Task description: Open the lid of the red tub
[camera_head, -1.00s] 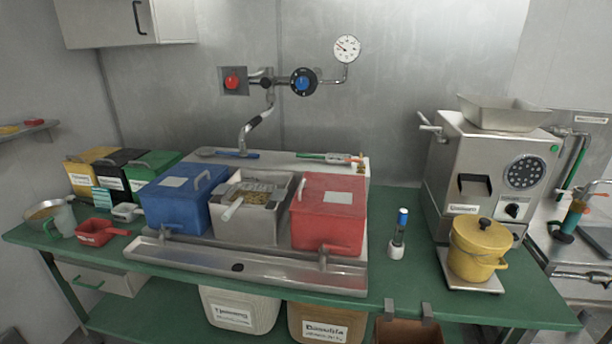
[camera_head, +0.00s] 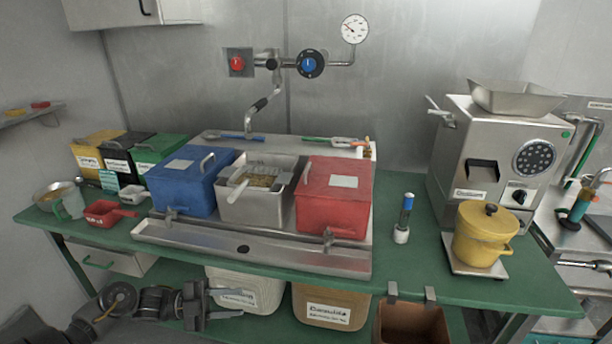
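The red tub (camera_head: 334,213) stands on the right of the row of three tubs on the metal tray. Its red lid (camera_head: 338,178) lies flat on top and looks closed, with a pale label and a light handle at its left edge. My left gripper (camera_head: 222,313) is at the lower left, below the level of the table top, in front of the lower shelf and well apart from the tub. Its fingers point right, seem spread, and hold nothing visible. My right gripper is not in view.
The grey open tub (camera_head: 246,207) with a scoop and the blue tub (camera_head: 182,192) stand left of the red one. A tap (camera_head: 329,238) stands before the red tub. A blue-capped tube (camera_head: 405,212), yellow pot (camera_head: 482,236) and grinder (camera_head: 490,150) stand right. The metal tray (camera_head: 250,249) borders the front.

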